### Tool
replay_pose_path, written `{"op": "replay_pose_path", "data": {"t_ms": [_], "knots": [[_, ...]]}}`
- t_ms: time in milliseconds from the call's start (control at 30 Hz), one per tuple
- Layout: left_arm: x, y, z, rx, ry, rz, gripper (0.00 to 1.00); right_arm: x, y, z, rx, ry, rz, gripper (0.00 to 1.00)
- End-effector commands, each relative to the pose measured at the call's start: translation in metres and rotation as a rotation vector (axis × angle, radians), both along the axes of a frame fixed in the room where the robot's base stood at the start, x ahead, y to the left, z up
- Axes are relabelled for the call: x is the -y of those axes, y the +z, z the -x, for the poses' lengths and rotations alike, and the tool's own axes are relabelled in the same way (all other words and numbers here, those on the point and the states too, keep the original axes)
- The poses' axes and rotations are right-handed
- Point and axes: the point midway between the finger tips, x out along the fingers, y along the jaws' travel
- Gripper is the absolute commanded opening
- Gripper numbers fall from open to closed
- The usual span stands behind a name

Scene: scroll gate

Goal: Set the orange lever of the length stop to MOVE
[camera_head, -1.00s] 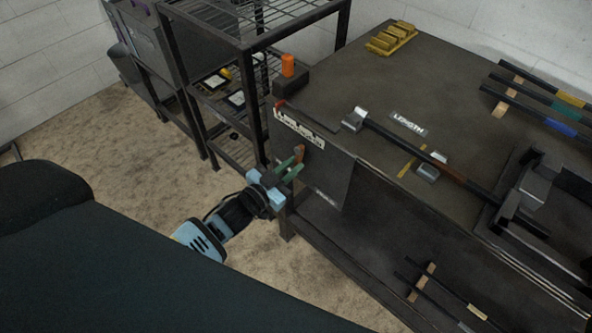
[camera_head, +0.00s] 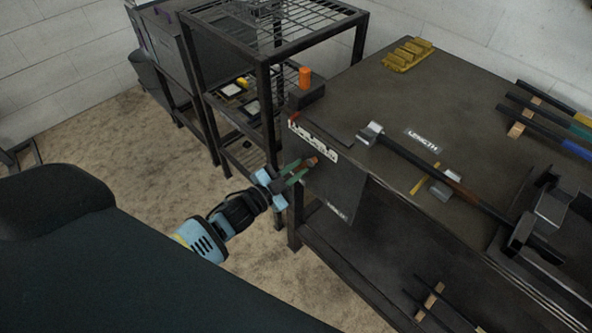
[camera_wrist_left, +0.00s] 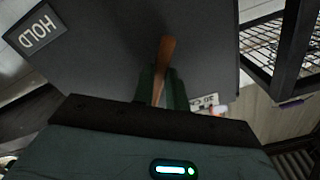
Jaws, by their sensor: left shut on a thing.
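The orange lever (camera_wrist_left: 165,62) shows in the left wrist view as a narrow orange-brown bar rising between my green fingers, in front of a dark panel (camera_wrist_left: 105,45). In the head view its end (camera_head: 312,161) shows at the fingertips, beside the dark front panel (camera_head: 342,192) of the bench. My left gripper (camera_head: 302,170) is shut on the lever, and its fingers hide part of it. A HOLD label (camera_wrist_left: 38,30) is at the panel's upper left in the wrist view. A second label (camera_wrist_left: 206,101) is partly hidden by a finger. My right gripper is not in view.
A black wire-shelf rack (camera_head: 268,120) stands close to the bench's left end. An orange cylinder on a dark block (camera_head: 305,95) is on the bench corner. A LENGTH label (camera_head: 422,140) and a long bar (camera_head: 425,168) lie on the bench top.

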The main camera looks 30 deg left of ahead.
Motion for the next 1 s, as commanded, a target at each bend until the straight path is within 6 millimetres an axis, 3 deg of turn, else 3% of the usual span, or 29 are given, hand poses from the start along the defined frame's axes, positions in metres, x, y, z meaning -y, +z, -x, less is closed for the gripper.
{"op": "replay_pose_path", "data": {"t_ms": [267,300,433,767,1000], "knots": [[-0.001,0.000,0.000,0.003,0.001,-0.008,0.00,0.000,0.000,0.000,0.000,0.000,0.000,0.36],[-0.001,0.000,0.000,0.003,0.001,-0.008,0.18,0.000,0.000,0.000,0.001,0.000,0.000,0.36],[-0.001,0.000,0.000,0.002,0.001,-0.006,0.35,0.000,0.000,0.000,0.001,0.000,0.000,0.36],[-0.001,0.000,0.002,0.001,0.001,-0.004,0.36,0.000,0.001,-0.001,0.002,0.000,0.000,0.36],[-0.011,-0.001,0.029,-0.001,0.000,-0.005,0.36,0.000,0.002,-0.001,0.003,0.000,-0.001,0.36]]}}
